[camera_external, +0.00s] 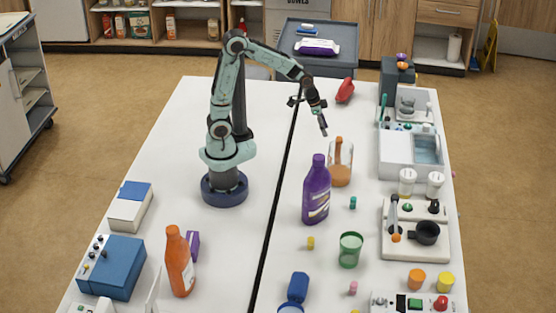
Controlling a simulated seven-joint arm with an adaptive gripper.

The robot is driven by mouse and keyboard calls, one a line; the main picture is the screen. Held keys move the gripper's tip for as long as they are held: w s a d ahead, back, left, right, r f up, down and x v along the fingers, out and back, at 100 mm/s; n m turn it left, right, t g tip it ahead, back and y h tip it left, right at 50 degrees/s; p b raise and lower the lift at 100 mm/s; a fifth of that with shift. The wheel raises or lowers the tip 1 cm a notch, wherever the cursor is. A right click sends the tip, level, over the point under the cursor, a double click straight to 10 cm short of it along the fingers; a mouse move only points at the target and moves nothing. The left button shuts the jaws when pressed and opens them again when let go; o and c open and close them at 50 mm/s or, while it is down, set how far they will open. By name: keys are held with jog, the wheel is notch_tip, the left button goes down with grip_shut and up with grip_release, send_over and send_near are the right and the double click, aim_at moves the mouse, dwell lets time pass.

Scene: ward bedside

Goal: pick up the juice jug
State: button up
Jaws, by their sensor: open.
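The juice jug (340,163) stands upright on the white table, right of the arm's base. It looks clear, with orange juice in its lower part. My gripper (323,130) is open and empty, above the table and just up and left of the jug in the picture. It appears apart from the jug, though the exact gap in depth cannot be told. The jug's lower left side is close to the purple bottle.
A tall purple bottle (316,190) stands just in front of the jug. A red object (345,90) lies behind it. A green cup (350,250) and small coloured pieces are nearer the camera. A sink unit (400,153) and white jars (407,181) stand to the right.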

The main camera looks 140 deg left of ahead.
aim_at(337, 148)
jog(key=shift+n+y, duration=0.3)
jog(key=shift+n, duration=0.1)
jog(key=a+f, duration=0.2)
jog(key=f, duration=0.2)
jog(key=a+f, duration=0.2)
jog(key=f, duration=0.2)
jog(key=a+f, duration=0.2)
jog(key=f, duration=0.2)
jog(key=shift+w+a, duration=0.15)
jog(key=shift+a, duration=0.25)
jog(key=shift+r, duration=0.1)
grip_shut()
